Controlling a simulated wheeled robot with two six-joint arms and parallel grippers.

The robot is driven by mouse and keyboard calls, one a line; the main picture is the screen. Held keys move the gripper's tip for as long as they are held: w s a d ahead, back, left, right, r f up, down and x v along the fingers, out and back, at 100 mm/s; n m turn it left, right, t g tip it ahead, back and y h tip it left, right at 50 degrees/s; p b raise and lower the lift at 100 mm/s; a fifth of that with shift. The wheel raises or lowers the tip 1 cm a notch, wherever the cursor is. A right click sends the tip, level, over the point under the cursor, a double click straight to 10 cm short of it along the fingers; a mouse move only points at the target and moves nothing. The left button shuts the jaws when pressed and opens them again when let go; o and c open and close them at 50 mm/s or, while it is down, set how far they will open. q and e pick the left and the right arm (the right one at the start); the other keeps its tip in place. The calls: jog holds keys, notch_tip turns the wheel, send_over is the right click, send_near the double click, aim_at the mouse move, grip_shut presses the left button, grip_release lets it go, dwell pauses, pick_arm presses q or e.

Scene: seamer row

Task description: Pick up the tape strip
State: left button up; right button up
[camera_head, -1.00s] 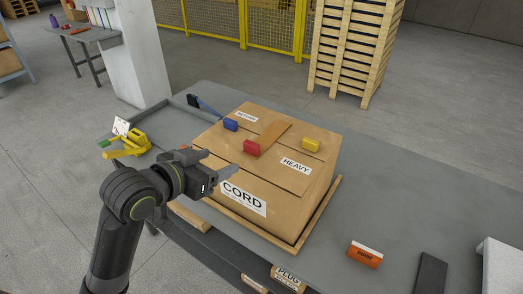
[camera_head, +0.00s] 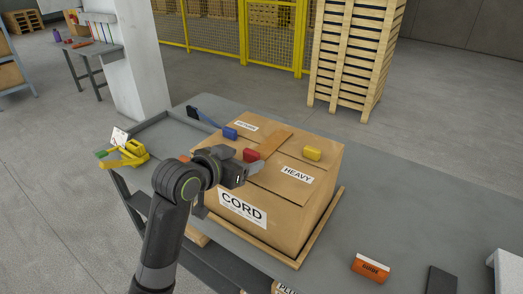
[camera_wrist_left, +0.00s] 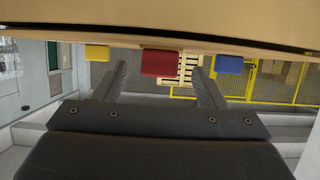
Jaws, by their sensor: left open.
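The brown tape strip (camera_head: 275,143) lies on top of the large cardboard box (camera_head: 240,226), running from the far edge toward the middle. Its near end lies behind the red block (camera_head: 252,155) and my gripper. My left gripper (camera_head: 255,168) is over the box's near left part, just in front of the red block. In the left wrist view its two fingers stand apart with nothing held, and the red block (camera_wrist_left: 160,63) shows beyond and between them. I cannot make out the strip in that view. My right gripper is not in view.
A blue block (camera_head: 230,133) and a yellow block (camera_head: 312,154) also sit on the box. The box stands on a wooden-edged board on the grey table (camera_head: 400,205). A yellow tape tool (camera_head: 130,152) is at left; an orange block (camera_head: 371,267) is at front right.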

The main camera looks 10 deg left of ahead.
aim_at(249, 157)
pick_arm(q)
jog(key=x, duration=0.3)
jog(key=shift+w+d, duration=0.1)
jog(key=shift+w, duration=0.05)
jog(key=c, duration=1)
